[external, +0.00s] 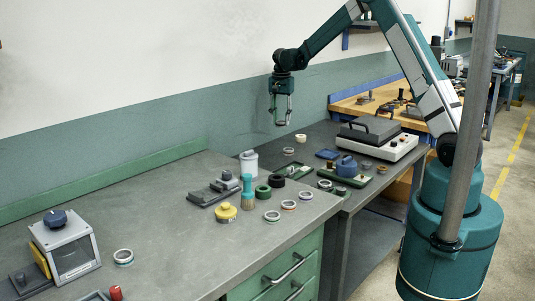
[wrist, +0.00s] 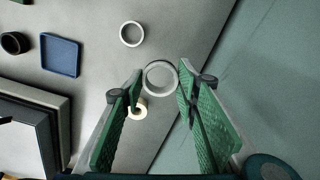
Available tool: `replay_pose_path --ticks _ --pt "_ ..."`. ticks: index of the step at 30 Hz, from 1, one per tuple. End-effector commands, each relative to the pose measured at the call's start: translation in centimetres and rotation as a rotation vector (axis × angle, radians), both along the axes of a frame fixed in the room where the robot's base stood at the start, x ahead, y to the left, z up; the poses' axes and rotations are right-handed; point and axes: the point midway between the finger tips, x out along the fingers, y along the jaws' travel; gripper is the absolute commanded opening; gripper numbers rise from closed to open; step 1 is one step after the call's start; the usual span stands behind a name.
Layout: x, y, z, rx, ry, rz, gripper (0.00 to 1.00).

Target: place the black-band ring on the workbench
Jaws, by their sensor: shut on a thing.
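My gripper (external: 282,120) hangs high above the far part of the grey benches, near the wall. In the wrist view its green-padded fingers (wrist: 160,84) are shut on a silver-grey ring (wrist: 161,77) at their tips. The colour of this ring's band cannot be made out. The ring is hard to see in the external view. Several rings with thin bands, such as one silver ring (external: 272,216), lie on the near grey workbench (external: 185,240). I cannot tell which ring has the black band.
Below my gripper lie a pale ring (wrist: 132,34) and a cream ring (wrist: 137,108). A blue tray (wrist: 60,55) and a dark-lidded machine (external: 378,140) stand beside them.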

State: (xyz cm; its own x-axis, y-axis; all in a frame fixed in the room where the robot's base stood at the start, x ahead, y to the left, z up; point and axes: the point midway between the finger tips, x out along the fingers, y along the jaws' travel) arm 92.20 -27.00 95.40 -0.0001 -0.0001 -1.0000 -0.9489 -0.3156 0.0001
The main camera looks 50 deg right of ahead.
Motion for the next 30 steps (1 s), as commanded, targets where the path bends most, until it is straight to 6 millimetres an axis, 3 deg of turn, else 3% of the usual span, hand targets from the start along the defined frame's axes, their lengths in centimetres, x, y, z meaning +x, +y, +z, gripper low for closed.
replay_pose_path --ticks 1,15,30 --pt "0.5 1.7 0.2 0.0 0.0 0.02 0.17" --pt "3.3 16.7 1.0 0.0 0.0 0.186 0.17" --pt "3.7 32.8 1.9 0.0 0.0 0.362 0.17"
